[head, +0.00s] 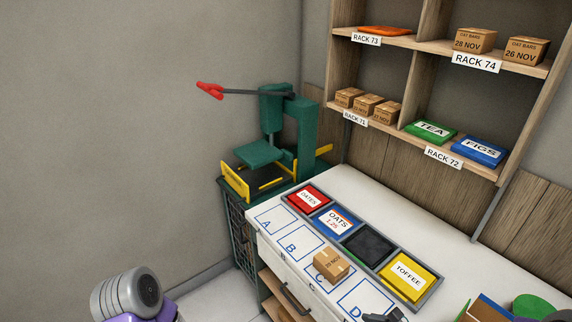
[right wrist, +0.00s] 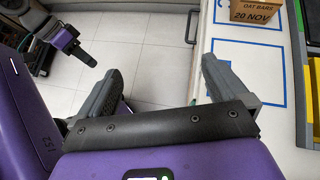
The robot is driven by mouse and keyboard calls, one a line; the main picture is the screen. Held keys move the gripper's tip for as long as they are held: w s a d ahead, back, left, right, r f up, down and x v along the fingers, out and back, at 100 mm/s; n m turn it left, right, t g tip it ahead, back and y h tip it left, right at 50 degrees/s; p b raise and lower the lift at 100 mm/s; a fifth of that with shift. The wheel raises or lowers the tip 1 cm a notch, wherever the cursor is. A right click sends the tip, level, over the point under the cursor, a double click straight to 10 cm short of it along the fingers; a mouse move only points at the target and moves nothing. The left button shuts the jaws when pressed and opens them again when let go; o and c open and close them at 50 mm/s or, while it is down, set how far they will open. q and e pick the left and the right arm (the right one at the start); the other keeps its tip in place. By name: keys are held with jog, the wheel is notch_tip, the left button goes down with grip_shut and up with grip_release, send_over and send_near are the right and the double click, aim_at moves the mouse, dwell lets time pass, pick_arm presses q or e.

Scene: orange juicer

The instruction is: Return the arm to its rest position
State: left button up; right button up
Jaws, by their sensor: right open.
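My right gripper (right wrist: 163,75) is open and empty in the right wrist view, its two grey fingers wide apart above the floor beside the counter. A dark part of it (head: 386,317) shows at the bottom edge of the head view. A cardboard oat bars box (head: 331,265) sits on the white counter around square C, apart from the gripper. It also shows at the top of the right wrist view (right wrist: 257,10), marked 20 NOV. A purple arm part of mine with a dark end, perhaps the left gripper (right wrist: 80,52), shows at upper left there; its jaws are unclear.
A tray (head: 437,293) holds dates, oats and toffee packs and one dark, empty-looking slot. A green press (head: 272,145) with a red-handled lever stands at the back corner. Shelves (head: 420,145) with boxes and packs hang above. Floor (right wrist: 150,40) is clear left of the counter.

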jog(key=s+a+f+n+g+h+b, duration=0.2)
jog(key=s+f+n+g, duration=0.3)
jog(key=f, duration=0.4)
jog(key=s+a+f+n+g+h+b, duration=0.1)
jog(key=s+a+f+n+g+b, duration=0.15)
jog(key=s+f+n, duration=0.55)
jog(key=w+a+f+n+t+h+b, duration=0.1)
jog(key=w+a+f+n+b, duration=0.2)
jog(key=f+n, duration=0.6)
notch_tip(320, 180, down, 3)
jog(key=shift+a+t+h+b, duration=0.3)
jog(key=shift+a+t, duration=0.05)
jog(key=shift+a, duration=0.8)
